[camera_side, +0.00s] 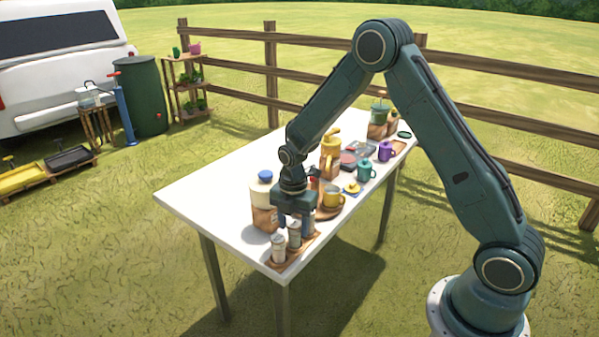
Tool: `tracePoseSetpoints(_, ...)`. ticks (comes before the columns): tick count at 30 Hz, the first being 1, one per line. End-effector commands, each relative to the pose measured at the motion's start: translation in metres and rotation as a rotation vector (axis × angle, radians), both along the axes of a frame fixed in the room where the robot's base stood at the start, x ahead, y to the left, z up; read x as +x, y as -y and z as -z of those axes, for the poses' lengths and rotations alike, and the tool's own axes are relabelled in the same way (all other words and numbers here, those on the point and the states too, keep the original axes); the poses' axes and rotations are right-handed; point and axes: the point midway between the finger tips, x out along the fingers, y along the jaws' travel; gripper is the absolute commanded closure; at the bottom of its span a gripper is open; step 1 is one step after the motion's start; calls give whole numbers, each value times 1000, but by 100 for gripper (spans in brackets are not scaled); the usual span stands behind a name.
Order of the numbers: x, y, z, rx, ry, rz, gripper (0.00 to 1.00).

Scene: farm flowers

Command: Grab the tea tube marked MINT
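Several pale tea tubes stand on a small brown tray (284,264) at the near corner of the white table. The nearest tube (278,248) and the one behind it (294,235) show clearly; others behind are partly hidden. The labels are too small to read, so I cannot tell which is MINT. My gripper (294,213) points down just above the tubes, at the tray's far part. Its fingers are small and dark and blend with the things behind, so I cannot tell whether they are open or touch a tube.
A jar with a blue lid (265,200) stands close left of my gripper. A yellow mug (333,198) is close on the right. A tall yellow container (330,155), teal mug (367,170) and purple mug (386,151) stand farther back. The table's left part (210,190) is clear.

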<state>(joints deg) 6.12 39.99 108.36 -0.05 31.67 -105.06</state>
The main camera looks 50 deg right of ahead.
Motion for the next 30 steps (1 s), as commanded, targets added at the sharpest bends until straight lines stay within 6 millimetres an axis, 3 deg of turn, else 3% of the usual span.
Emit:
tracePoseSetpoints(1, 0, 0, 0, 0, 0, 0, 62)
tracePoseSetpoints(7, 0, 0, 0, 0, 0, 0, 100)
tracePoseSetpoints(20, 1, 0, -6, -1, 2, 0, 100)
tracePoseSetpoints(26, 1, 0, -25, -1, 3, 0, 100)
tracePoseSetpoints(30, 1, 0, -47, -1, 6, 0, 100)
